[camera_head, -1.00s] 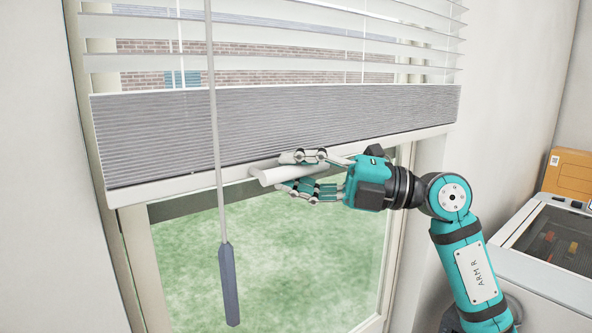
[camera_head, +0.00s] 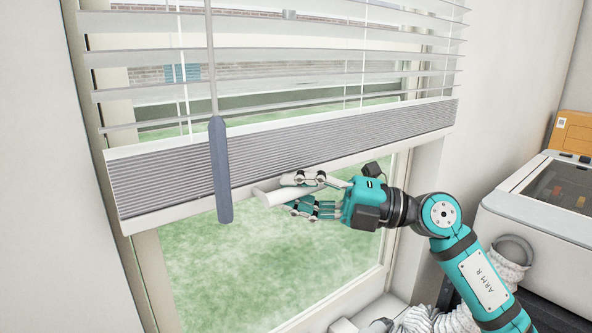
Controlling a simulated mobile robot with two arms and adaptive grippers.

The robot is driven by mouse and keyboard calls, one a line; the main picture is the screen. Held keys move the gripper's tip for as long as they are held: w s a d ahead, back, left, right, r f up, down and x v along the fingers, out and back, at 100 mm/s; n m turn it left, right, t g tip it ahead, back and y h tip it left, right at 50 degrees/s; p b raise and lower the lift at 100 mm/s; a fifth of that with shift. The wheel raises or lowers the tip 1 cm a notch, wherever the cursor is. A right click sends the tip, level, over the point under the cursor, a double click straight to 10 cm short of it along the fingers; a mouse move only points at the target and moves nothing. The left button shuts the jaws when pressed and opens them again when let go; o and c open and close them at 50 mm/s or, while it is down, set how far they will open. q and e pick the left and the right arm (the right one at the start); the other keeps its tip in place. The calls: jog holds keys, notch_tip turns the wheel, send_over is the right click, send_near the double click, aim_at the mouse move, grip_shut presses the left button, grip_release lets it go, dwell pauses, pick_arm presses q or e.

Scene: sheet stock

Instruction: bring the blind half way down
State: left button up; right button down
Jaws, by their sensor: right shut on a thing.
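The blind (camera_head: 290,148) hangs in front of the window, with spread white slats above and a grey stack of closed slats at its bottom. A pale bottom rail (camera_head: 345,164) runs under the stack, and a pale rounded handle (camera_head: 268,196) sticks out from it. My right gripper (camera_head: 305,194) is shut on the handle, coming from the right. A grey wand (camera_head: 221,170) hangs in front of the blind at left. Clear glass with green ground shows below the rail. My left gripper is not in view.
A white machine with a dark window (camera_head: 548,215) stands at the right, with an orange-brown box (camera_head: 573,133) behind it. A ribbed pale hose (camera_head: 440,320) lies at the lower right. The window frame (camera_head: 345,300) runs below the glass.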

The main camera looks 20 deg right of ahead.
notch_tip(320, 180, down, 8)
jog(key=b, duration=0.3)
jog(key=shift+r, duration=0.2)
jog(key=c, duration=1.2)
grip_release()
jog(key=shift+o, duration=0.2)
jog(key=shift+r, duration=0.1)
jog(key=v, duration=1.2)
